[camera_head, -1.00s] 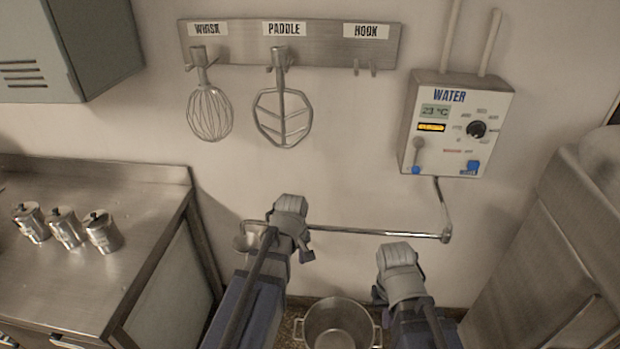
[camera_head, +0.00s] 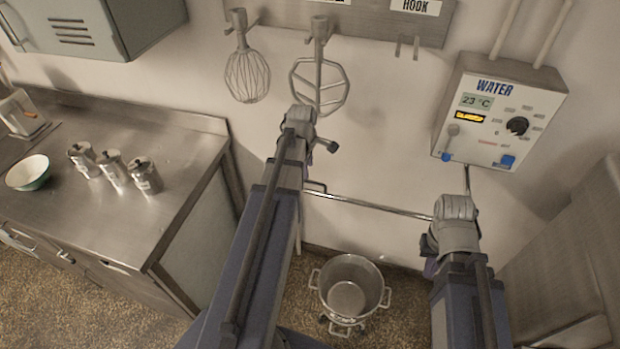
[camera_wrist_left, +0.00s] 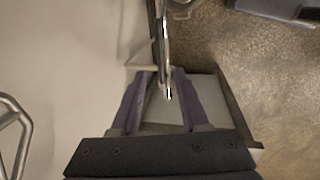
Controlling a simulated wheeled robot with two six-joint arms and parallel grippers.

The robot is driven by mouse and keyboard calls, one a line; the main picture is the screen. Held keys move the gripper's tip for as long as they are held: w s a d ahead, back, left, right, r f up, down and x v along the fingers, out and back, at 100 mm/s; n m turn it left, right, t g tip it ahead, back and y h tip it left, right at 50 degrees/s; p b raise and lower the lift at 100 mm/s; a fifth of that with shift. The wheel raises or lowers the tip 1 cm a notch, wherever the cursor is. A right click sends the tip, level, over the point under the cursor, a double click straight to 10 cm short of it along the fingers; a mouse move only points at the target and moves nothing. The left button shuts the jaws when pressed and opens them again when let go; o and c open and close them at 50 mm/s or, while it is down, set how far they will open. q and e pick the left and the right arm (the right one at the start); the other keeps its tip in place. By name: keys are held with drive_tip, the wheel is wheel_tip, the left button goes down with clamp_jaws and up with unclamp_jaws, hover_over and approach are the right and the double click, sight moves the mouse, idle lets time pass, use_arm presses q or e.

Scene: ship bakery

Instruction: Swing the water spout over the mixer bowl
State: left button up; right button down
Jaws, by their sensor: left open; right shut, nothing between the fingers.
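The water spout (camera_head: 370,204) is a thin metal pipe running left along the wall from below the WATER box (camera_head: 498,112). My left gripper (camera_head: 305,128) is above that left part in the head view. In the left wrist view, the gripper (camera_wrist_left: 160,76) is open, and a shiny pipe (camera_wrist_left: 163,42) reaches in between its purple fingers; I cannot tell whether they touch. A steel bowl (camera_head: 350,298) with two side handles stands on the floor between my arms. My right gripper (camera_head: 452,228) is shut and empty, below the WATER box.
A steel counter (camera_head: 120,205) with several canisters and a white bowl (camera_head: 28,172) is at the left. A whisk (camera_head: 247,78) and paddle (camera_head: 320,82) hang on the wall. A large metal unit (camera_head: 560,260) stands at the right. Floor shows around the steel bowl.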

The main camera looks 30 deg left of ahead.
sight(309, 181)
use_arm(q)
drive_tip(key=f+b, duration=0.3)
drive_tip(key=w+f+b, duration=0.1)
drive_tip(key=f+b, duration=0.2)
drive_tip(key=f, duration=0.1)
drive_tip(key=shift+w+a, duration=0.15)
drive_tip(key=shift+r, duration=0.1)
clamp_jaws()
idle(1.2)
